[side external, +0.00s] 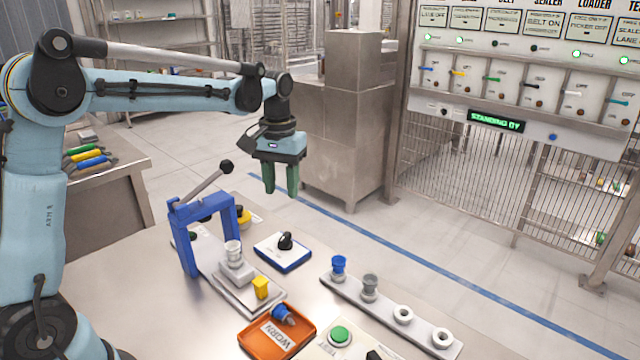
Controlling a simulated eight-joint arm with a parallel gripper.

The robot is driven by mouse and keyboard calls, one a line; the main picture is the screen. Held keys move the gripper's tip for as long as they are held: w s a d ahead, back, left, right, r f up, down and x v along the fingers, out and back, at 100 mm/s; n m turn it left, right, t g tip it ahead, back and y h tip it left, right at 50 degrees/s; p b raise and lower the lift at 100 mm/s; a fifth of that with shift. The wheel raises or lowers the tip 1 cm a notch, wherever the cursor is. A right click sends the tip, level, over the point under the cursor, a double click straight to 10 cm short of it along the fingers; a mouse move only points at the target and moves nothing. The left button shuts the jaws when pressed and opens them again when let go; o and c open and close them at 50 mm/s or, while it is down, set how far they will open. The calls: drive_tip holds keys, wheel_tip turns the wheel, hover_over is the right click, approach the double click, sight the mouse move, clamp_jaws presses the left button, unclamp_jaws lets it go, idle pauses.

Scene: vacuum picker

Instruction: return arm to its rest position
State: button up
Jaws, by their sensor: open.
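My gripper (281,181) hangs in the air above the back of the steel table (150,275), fingers pointing down. Its two green fingers are apart and nothing shows between them. It is clear of the table and to the right of the blue lever press (207,213). My arm reaches from the left edge, its upper link almost level, its end turned downward.
A white cup (233,253) stands by the press, near a yellow block (261,288). An orange tray (253,342) holds a blue cup (280,312). A rack (385,314) carries a blue cup and a grey cup. A green button (340,334) sits in front. A fence and control panel (520,90) stand behind.

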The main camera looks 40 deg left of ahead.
drive_tip(key=s+d+m+t, duration=0.2)
drive_tip(key=s+d+t, duration=0.1)
drive_tip(key=s, duration=0.4)
drive_tip(key=s+d+m+t, duration=0.2)
drive_tip(key=s+d+t, duration=0.2)
drive_tip(key=s, duration=0.4)
drive_tip(key=shift+d+f+m, duration=0.25)
drive_tip(key=shift+f+m, duration=0.05)
drive_tip(key=shift+f, duration=0.15)
